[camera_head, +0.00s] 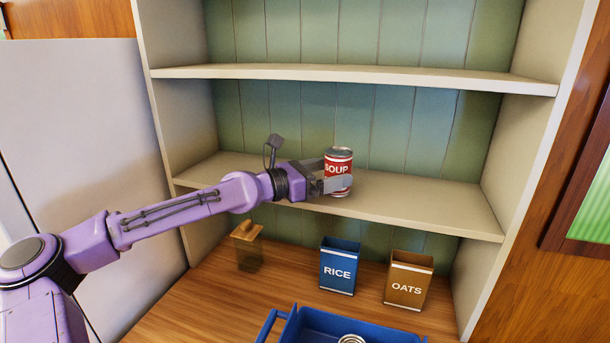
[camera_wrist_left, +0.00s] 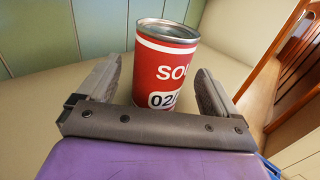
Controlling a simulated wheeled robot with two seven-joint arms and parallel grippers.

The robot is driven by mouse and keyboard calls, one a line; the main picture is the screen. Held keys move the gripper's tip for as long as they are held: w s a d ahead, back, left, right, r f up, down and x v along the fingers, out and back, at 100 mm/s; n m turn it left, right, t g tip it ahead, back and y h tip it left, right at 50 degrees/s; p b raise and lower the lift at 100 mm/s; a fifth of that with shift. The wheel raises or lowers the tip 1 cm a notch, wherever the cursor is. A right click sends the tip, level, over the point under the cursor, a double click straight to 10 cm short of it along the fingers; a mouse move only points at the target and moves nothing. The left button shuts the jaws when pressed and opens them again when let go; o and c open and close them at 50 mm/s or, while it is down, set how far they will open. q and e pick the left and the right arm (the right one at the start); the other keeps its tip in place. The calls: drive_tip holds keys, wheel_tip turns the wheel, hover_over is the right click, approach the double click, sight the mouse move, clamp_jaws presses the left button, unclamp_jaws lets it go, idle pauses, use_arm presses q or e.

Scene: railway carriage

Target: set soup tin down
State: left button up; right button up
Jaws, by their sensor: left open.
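The red soup tin (camera_head: 340,160) with a white-lettered label stands upright on the middle shelf (camera_head: 420,200) of the cupboard. My left gripper (camera_head: 335,177) reaches in from the left, with its fingers around the lower part of the tin. In the left wrist view the tin (camera_wrist_left: 167,66) stands between the two open fingers of the left gripper (camera_wrist_left: 155,95), with a gap visible on each side. The tin's base is hidden behind the gripper body in that view. My right gripper is not in view.
Below, on the wooden counter (camera_head: 200,305), stand a blue RICE box (camera_head: 339,266), a brown OATS box (camera_head: 408,280) and a jar with a wooden lid (camera_head: 247,246). A blue crate (camera_head: 300,328) is at the front. The shelf right of the tin is clear.

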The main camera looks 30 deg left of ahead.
sight(327, 167)
use_arm(q)
drive_tip(key=s+p, duration=0.1)
drive_tip(key=s+a+r+p, duration=0.1)
drive_tip(key=s+p, duration=0.1)
drive_tip(key=shift+s+a+r, duration=0.2)
drive_tip(key=shift+s+a, duration=0.05)
drive_tip(key=shift+a, duration=0.15)
drive_tip(key=f+v, duration=0.1)
drive_tip(key=v, duration=0.5)
